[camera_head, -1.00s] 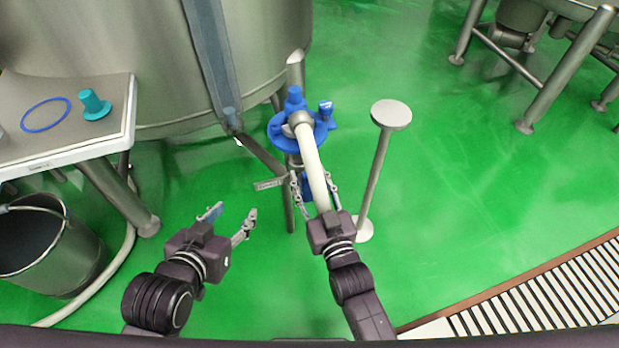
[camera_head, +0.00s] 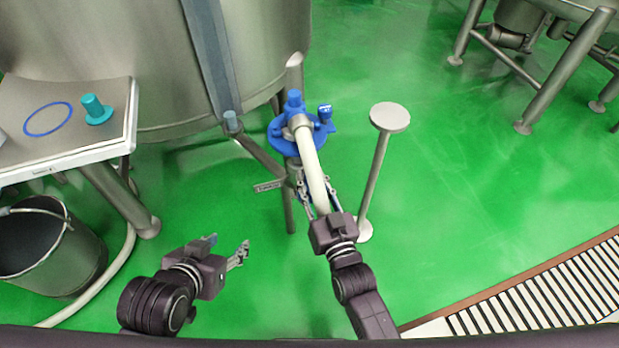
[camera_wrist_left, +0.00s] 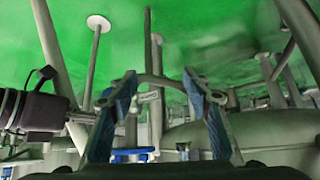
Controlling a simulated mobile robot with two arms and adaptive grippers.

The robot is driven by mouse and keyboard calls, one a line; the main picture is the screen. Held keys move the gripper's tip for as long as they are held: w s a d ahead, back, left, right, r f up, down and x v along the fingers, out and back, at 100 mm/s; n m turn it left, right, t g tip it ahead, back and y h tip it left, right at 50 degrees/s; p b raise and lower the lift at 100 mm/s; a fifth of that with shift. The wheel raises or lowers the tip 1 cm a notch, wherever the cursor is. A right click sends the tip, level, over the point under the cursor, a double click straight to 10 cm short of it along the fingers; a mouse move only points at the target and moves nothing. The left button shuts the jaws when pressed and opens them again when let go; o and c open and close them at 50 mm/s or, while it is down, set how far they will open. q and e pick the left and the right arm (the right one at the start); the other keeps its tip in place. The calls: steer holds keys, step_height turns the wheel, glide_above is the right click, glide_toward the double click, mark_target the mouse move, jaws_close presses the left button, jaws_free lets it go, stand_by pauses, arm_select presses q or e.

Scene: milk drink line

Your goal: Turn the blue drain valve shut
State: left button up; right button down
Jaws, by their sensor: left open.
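A blue fitting with a round rim (camera_head: 283,143) stands beside the steel tank's leg, with a white hose (camera_head: 316,175) curving down from it. I cannot tell for sure which blue part is the drain valve; a small blue knob (camera_head: 325,110) shows at the fitting's right. My left gripper (camera_head: 224,247) is open and empty, low and to the left of the fitting, apart from it. Its spread fingers show in the left wrist view (camera_wrist_left: 160,92). My right gripper (camera_head: 318,192) is below the fitting, its fingers either side of the hose; what lies between them is partly hidden.
A steel table (camera_head: 118,120) with a blue ring (camera_head: 48,118) and a teal plug (camera_head: 96,110) is at left, above a bucket (camera_head: 45,250). A round-topped post (camera_head: 389,116) stands right of the hose. A small tag (camera_head: 268,186) is near the leg.

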steer(key=m, duration=0.1)
steer(key=d+m+p, duration=0.1)
steer(key=shift+w+d+f+m+p, duration=0.2)
steer(key=shift+w+m+p, duration=0.1)
steer(key=shift+m, duration=0.1)
steer(key=shift+d+m, duration=0.2)
steer(key=shift+m, duration=0.3)
arm_select(q)
steer(key=s+a+f+g+y, duration=0.1)
steer(key=s+a+f+g, duration=0.1)
steer(key=s, duration=0.3)
steer(key=s+a+f+g, duration=0.1)
steer(key=s+f+g, duration=0.15)
steer(key=s, duration=0.25)
steer(key=w+d+r+t+h+b, duration=0.1)
steer(key=w+r+t, duration=0.3)
steer(key=w, duration=0.4)
steer(key=w+d+r+t+h+b, duration=0.1)
steer(key=w+d+r+t+b, duration=0.1)
steer(key=w+d+r+t, duration=0.2)
steer(key=shift+w+d+r+t+b, duration=0.3)
steer(key=shift+w+r+t, duration=0.25)
steer(key=shift+w+r, duration=1.4)
arm_select(e)
steer(key=w+d+f+m, duration=0.1)
steer(key=d+f+m, duration=0.2)
steer(key=m, duration=1)
steer(key=shift+f, duration=1.3)
